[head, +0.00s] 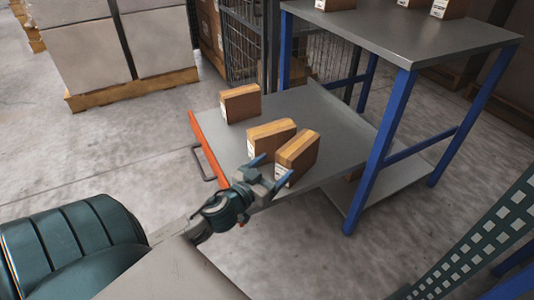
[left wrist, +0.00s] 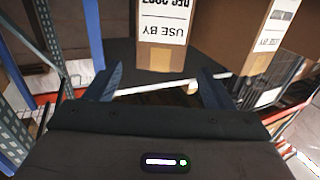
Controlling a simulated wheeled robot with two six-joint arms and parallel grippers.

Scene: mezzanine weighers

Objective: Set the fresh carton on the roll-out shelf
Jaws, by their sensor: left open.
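The roll-out shelf (head: 235,160) is a grey deck with an orange front edge, pulled out from under a blue-legged table. Three brown cartons stand on it: a back-left carton (head: 240,103), a middle carton (head: 271,137) and a right carton (head: 298,154). My left gripper (head: 272,170) is open at the near ends of the middle and right cartons. In the left wrist view, a carton with an upside-down "USE BY" label (left wrist: 163,35) faces the gap between the fingers (left wrist: 160,88); another labelled carton (left wrist: 263,42) is to its right. I cannot tell which is fresh. My right gripper is out of view.
The grey table (head: 400,35) above and behind the shelf holds several more cartons. A pull handle (head: 201,163) sticks out from the orange edge. Large boxes on a pallet (head: 130,90) stand at the back left. The concrete floor left of the shelf is clear.

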